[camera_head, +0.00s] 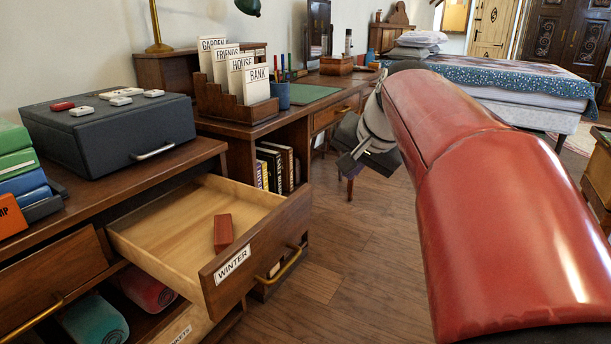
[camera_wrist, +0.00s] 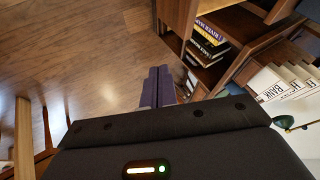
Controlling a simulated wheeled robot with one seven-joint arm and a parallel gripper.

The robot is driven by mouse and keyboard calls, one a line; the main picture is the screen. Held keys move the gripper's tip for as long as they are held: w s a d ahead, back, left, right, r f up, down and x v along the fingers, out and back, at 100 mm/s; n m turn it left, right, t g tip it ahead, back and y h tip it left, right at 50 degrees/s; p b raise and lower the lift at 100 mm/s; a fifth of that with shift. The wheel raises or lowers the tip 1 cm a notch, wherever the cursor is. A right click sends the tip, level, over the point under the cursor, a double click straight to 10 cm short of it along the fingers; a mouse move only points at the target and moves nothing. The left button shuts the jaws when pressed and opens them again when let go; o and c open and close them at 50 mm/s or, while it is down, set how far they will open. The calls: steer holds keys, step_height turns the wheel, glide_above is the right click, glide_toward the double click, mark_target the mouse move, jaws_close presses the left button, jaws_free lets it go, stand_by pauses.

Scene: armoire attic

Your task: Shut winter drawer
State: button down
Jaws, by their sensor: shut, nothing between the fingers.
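The winter drawer (camera_head: 255,262) is pulled well out of the wooden dresser in the head view. Its front carries a white WINTER label (camera_head: 232,264) and a brass handle (camera_head: 280,265). A red-brown block (camera_head: 223,232) lies inside it near the front. My gripper (camera_head: 352,165) is to the right of the drawer and higher in the picture, apart from it, over the floor beside the desk. In the wrist view my gripper's fingers (camera_wrist: 158,88) are together with nothing between them. The drawer is not clearly seen in the wrist view.
A dark grey box (camera_head: 108,132) stands on the dresser top (camera_head: 140,178). The desk with a file rack (camera_head: 240,110) and a book shelf (camera_head: 278,168) stands beyond the drawer. The wooden floor (camera_head: 340,260) in front of the drawer is clear.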

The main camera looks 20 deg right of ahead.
mark_target(310, 189)
steer(key=w+a+f+b, duration=0.1)
steer(key=w+a+f, duration=0.1)
steer(key=w+f, duration=0.5)
steer(key=shift+w+a+f, duration=0.25)
steer(key=shift+w, duration=0.6)
steer(key=shift+w+a+r, duration=0.1)
steer(key=shift+w+a, duration=0.25)
steer(key=shift+w, duration=0.1)
steer(key=w+a+p, duration=0.4)
steer(key=w+a, duration=0.3)
steer(key=w, duration=0.2)
steer(key=w+a+p, duration=0.5)
steer(key=w+a, duration=0.2)
steer(key=w, duration=0.3)
